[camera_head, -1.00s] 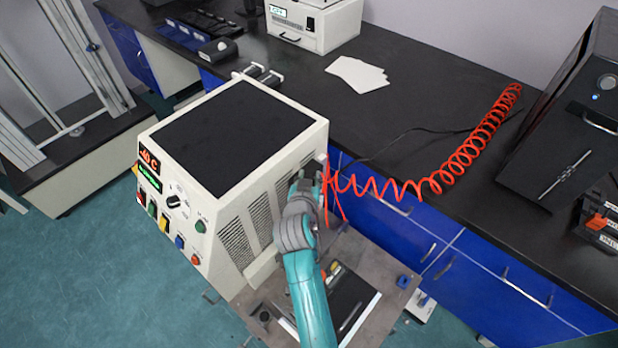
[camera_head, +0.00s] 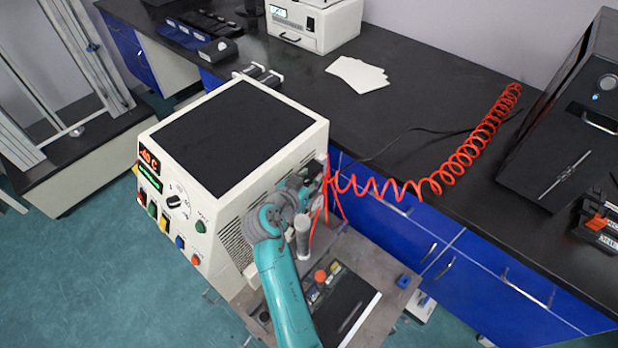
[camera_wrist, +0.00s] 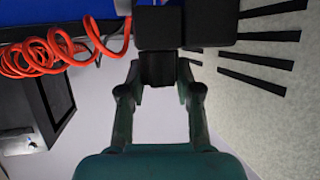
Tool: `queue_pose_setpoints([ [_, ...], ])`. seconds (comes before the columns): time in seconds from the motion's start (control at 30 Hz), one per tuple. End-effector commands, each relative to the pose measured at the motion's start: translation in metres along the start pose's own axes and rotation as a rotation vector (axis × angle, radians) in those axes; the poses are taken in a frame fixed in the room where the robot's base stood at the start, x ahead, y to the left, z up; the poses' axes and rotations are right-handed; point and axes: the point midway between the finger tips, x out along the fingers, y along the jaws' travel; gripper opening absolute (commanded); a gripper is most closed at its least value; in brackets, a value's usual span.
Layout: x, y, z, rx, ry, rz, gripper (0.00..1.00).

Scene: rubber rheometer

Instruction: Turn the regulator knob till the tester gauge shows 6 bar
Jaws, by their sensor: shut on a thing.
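The cream tester (camera_head: 262,180) stands at left centre in the head view, its side with dark vent slots facing my arm. Its front panel carries a small pale round dial (camera_head: 180,189), too small to read. In the wrist view the dark regulator knob (camera_wrist: 158,69) sits between the fingertips of my gripper (camera_wrist: 158,82), which is shut on it. The black regulator body (camera_wrist: 159,27) is just beyond the knob. In the head view my gripper is at the tester's upper right side, beside the hose end, mostly hidden by my arm.
A red coiled hose (camera_head: 455,170) runs from the tester's side across to the black bench (camera_head: 440,90). A black cabinet (camera_head: 560,125) stands at right. White sheets (camera_head: 357,74) lie on the bench. A low tray-like surface (camera_head: 385,270) lies below my arm.

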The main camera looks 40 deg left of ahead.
Motion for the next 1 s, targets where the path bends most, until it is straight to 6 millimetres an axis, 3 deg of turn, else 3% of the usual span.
queue_pose_setpoints([
  [0.17, 0.0, 0.0, 0.002, -0.002, -0.004, 0.0, 0.0],
  [0.2, 0.0, 0.0, 0.002, -0.002, -0.004, -0.001, 0.41],
  [0.3, 0.0, 0.0, 0.002, -0.002, -0.004, -0.001, 0.6],
  [0.67, -0.005, 0.0, 0.001, -0.002, -0.002, -0.002, 0.6],
  [1.0, -0.054, 0.0, 0.002, -0.001, -0.002, -0.003, 0.6],
])
